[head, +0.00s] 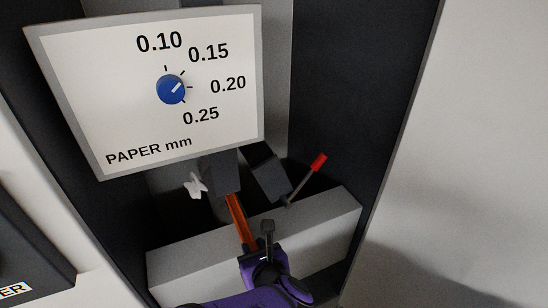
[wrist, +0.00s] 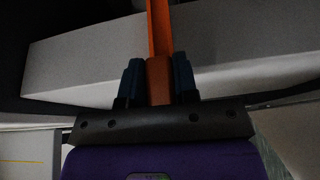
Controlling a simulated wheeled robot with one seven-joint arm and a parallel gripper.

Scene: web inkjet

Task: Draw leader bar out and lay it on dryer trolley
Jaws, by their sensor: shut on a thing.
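An orange leader bar (head: 239,222) runs from under a dark block down over a grey ledge toward my gripper (head: 264,254) in the head view. In the wrist view the orange bar (wrist: 159,32) passes between the two dark blue fingers of my gripper (wrist: 158,82), which are shut on it. The bar's far end is hidden beneath the dark block, so I cannot tell how deep it reaches. The dryer trolley cannot be made out in either view.
A white panel marked PAPER mm (head: 100,100) with a blue knob (head: 171,89) hangs above. A lever with a red tip (head: 318,162) rises right of the bar. A crumpled white scrap (head: 195,186) is left of it. Dark walls flank the recess.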

